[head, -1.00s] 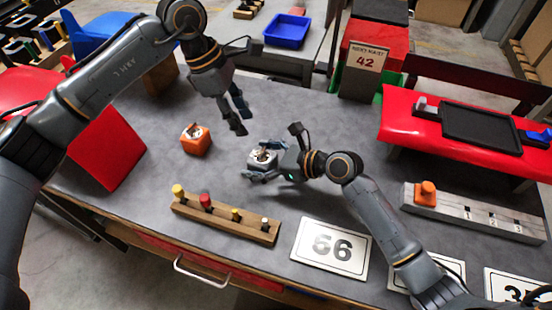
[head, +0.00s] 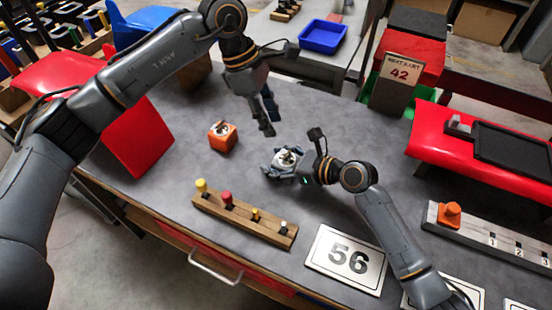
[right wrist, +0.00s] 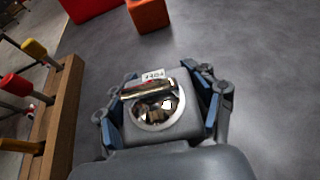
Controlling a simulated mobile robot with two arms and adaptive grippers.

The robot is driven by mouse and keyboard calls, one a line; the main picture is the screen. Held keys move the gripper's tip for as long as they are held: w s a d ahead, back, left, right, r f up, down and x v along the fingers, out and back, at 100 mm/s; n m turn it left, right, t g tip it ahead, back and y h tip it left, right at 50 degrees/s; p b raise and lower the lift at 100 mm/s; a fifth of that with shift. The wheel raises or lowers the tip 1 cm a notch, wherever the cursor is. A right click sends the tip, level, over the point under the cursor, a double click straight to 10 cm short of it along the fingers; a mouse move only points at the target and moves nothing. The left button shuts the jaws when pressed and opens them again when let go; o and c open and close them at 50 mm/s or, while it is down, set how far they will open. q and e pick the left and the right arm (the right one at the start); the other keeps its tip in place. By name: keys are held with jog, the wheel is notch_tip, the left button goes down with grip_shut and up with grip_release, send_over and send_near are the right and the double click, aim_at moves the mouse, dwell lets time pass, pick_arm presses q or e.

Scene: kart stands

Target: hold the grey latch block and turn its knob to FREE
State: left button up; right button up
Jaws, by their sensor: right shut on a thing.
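The grey latch block (head: 279,170) is on the grey table near its middle, with a shiny round knob (head: 288,156) on top. My right gripper (head: 284,164) is shut on the block from the right. In the right wrist view, blue-padded fingers (right wrist: 160,115) flank the grey block (right wrist: 120,152). The chrome knob (right wrist: 155,112) has a bar across it, beside a small white label (right wrist: 153,75) whose lettering I cannot read surely. My left gripper (head: 271,126) is open and empty, fingers pointing down, above and behind the block, apart from the knob.
An orange block (head: 222,137) with a similar top stands left of the latch block. A wooden rail (head: 245,221) with coloured pegs lies in front, beside a 56 plate (head: 346,258). A red wedge (head: 138,138) stands at left. A grey numbered strip (head: 480,232) lies at right.

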aim_at(287, 154)
pick_arm(q)
jog(key=shift+c, duration=0.8)
jog(key=s+d+r+n+t+y, duration=0.15)
jog(key=d+n+y, duration=0.25)
jog(key=n, duration=1.1)
jog(key=shift+g, duration=0.25)
jog(key=f, duration=1)
jog(key=shift+w+f, duration=0.2)
jog(key=shift+f, duration=0.05)
grip_shut()
